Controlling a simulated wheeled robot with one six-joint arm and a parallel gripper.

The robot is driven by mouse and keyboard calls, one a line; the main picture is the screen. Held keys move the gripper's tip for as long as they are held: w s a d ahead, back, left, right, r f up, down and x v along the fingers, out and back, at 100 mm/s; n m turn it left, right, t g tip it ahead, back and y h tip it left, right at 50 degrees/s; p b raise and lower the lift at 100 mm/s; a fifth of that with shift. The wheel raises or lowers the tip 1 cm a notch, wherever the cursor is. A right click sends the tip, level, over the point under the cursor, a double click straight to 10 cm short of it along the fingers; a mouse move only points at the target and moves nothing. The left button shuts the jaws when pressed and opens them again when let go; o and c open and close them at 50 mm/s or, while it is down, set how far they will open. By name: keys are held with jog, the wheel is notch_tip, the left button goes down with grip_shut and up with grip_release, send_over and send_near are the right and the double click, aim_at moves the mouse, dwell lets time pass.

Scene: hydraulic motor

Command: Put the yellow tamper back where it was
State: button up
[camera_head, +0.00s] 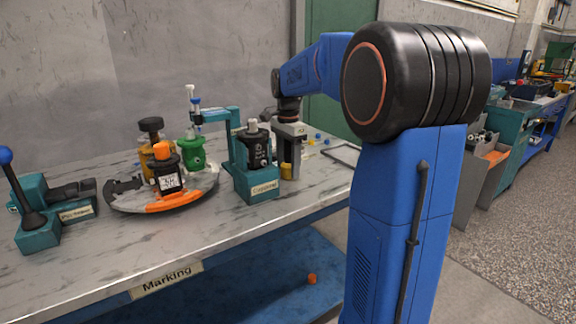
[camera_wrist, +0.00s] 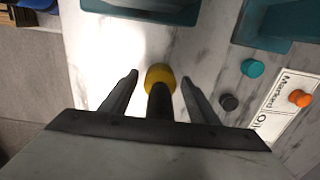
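The yellow tamper shows in the wrist view with a yellow round end (camera_wrist: 160,74) and a dark handle (camera_wrist: 160,100) running toward my palm. In the head view its yellow end (camera_head: 286,171) is low at the table, right of the teal stand. My gripper (camera_wrist: 160,78) points down over it, one finger on each side. A narrow gap shows between each fingertip and the tamper, so the gripper looks open around it. In the head view my gripper (camera_head: 288,160) is beside the teal stand (camera_head: 262,185). Contact between the tamper's base and the table is hard to see.
A round tray (camera_head: 190,201) holds several coloured bottles left of the stand. A teal lever press (camera_head: 40,235) stands at the far left. In the wrist view, a teal cap (camera_wrist: 252,67), dark cap (camera_wrist: 229,102) and orange cap (camera_wrist: 299,97) lie on the right.

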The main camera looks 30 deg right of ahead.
notch_tip(320, 180, up, 12)
jog(key=shift+r, duration=0.15)
dwell(0.5)
dwell(0.5)
